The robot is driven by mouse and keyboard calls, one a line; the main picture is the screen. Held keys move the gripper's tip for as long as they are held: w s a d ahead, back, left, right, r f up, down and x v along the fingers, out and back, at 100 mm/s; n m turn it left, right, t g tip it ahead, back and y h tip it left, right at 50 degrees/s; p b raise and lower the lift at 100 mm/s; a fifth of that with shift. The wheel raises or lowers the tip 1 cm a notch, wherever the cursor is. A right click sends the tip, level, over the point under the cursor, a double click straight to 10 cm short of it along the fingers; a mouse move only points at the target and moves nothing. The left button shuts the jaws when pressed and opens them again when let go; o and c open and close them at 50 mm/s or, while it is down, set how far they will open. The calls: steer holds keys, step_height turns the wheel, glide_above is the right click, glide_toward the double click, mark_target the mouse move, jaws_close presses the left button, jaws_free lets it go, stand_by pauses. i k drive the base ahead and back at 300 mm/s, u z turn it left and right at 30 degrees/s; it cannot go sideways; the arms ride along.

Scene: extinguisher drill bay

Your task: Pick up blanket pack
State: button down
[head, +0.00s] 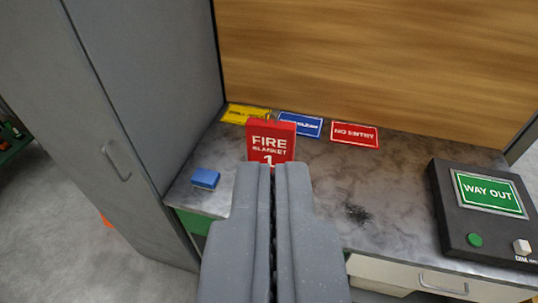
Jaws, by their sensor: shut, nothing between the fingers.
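The blanket pack (283,132) is a red box marked "FIRE BLANKET 1" in white. It stands on the grey worktop, left of the view's middle. My gripper (279,168) is shut and empty. Its grey fingers rise from the bottom of the view, and their tips overlap the lower edge of the pack in the picture. I cannot tell whether the tips touch it. The lower part of the pack's front is hidden behind them.
A blue block (205,178) lies left of the pack. Yellow (245,114), blue (301,124) and red "NO ENTRY" (354,135) signs lie behind it. A dark "WAY OUT" box (455,215) stands at right. A grey cabinet (140,110) borders the left; a wooden panel (390,60) backs the worktop (390,190).

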mark_target(272, 142)
steer(key=z, duration=0.35)
steer(key=i, duration=1.3)
steer(key=u, duration=0.45)
